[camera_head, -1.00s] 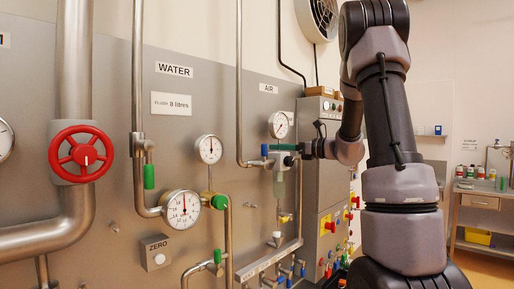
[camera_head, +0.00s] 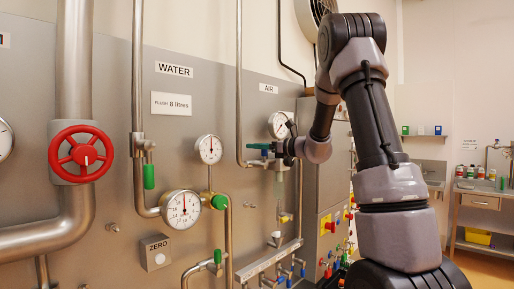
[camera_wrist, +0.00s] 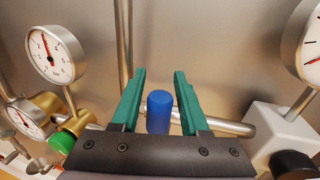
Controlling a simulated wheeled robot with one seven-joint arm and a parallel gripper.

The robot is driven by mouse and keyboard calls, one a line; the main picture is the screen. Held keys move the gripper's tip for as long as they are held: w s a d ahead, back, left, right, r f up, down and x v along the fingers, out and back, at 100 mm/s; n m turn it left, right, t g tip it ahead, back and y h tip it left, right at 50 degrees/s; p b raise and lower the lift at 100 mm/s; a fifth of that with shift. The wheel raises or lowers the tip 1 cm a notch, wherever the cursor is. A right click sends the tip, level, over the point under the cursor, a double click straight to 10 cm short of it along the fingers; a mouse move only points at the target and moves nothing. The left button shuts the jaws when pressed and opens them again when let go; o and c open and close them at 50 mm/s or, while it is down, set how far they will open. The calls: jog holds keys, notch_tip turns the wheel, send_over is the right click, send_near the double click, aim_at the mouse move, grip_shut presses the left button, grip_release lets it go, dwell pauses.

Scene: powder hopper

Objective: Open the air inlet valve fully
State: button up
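The air line is the steel pipe (camera_head: 239,85) beside the AIR label (camera_head: 268,89). A blue valve handle (camera_wrist: 159,112) shows upright in the wrist view, with a steel pipe behind its base. My gripper (camera_wrist: 160,74) is open, with one teal finger on each side of the handle and a visible gap on both sides. In the head view my gripper (camera_head: 257,147) is at the bend of the air pipe, below the AIR label, and hides most of the valve. I cannot tell the valve's opening from here.
A round gauge (camera_head: 279,125) is just above my gripper; gauges also flank it in the wrist view (camera_wrist: 52,53). A white block (camera_wrist: 285,135) is at the right there. A red handwheel (camera_head: 81,154) and water gauge (camera_head: 182,209) are further left.

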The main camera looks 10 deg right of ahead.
grip_shut()
dwell(1.2)
